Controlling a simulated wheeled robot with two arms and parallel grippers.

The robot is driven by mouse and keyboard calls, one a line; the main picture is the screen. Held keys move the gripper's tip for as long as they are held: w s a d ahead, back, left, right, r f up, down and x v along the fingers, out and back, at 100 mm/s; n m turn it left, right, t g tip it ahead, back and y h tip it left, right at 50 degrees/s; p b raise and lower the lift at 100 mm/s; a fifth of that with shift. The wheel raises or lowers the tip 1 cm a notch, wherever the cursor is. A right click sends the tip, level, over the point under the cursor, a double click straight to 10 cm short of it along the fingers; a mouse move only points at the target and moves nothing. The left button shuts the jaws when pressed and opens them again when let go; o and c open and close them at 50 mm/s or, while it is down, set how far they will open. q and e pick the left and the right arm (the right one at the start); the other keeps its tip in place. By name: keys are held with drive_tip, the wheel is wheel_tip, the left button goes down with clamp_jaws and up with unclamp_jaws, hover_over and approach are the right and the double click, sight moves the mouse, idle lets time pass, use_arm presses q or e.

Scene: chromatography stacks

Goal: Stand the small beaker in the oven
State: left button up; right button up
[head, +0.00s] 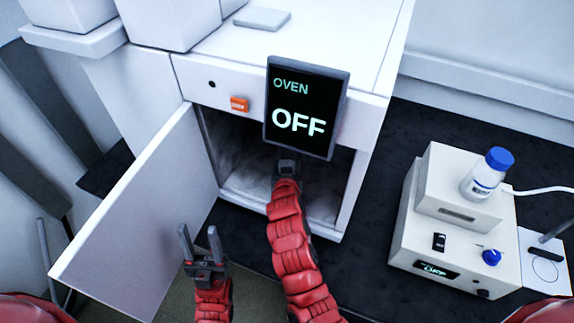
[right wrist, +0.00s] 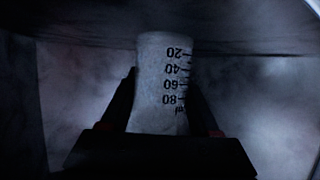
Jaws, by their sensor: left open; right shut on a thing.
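The white oven (head: 360,115) stands with its door (head: 145,220) swung open to the left, and its display (head: 306,108) reads OVEN OFF. My right gripper (head: 287,165) reaches into the oven's opening. In the right wrist view it is shut on the small beaker (right wrist: 162,85), a clear glass with black marks from 20 to 80; the marks look upside down there. The beaker is hidden in the head view, and I cannot tell whether it touches the oven floor (head: 250,185). My left gripper (head: 198,236) is open and empty in front of the open door.
The display panel hangs over part of the oven's opening. An orange switch (head: 239,104) is on the oven's front. To the right, a white instrument (head: 455,225) carries a blue-capped bottle (head: 487,175) with a tube beside it. The dark bench (head: 385,165) between is clear.

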drive_tip(key=shift+f, duration=0.45)
drive_tip(key=shift+f, duration=0.1)
drive_tip(key=o, duration=1.4)
drive_tip(key=shift+o, duration=0.2)
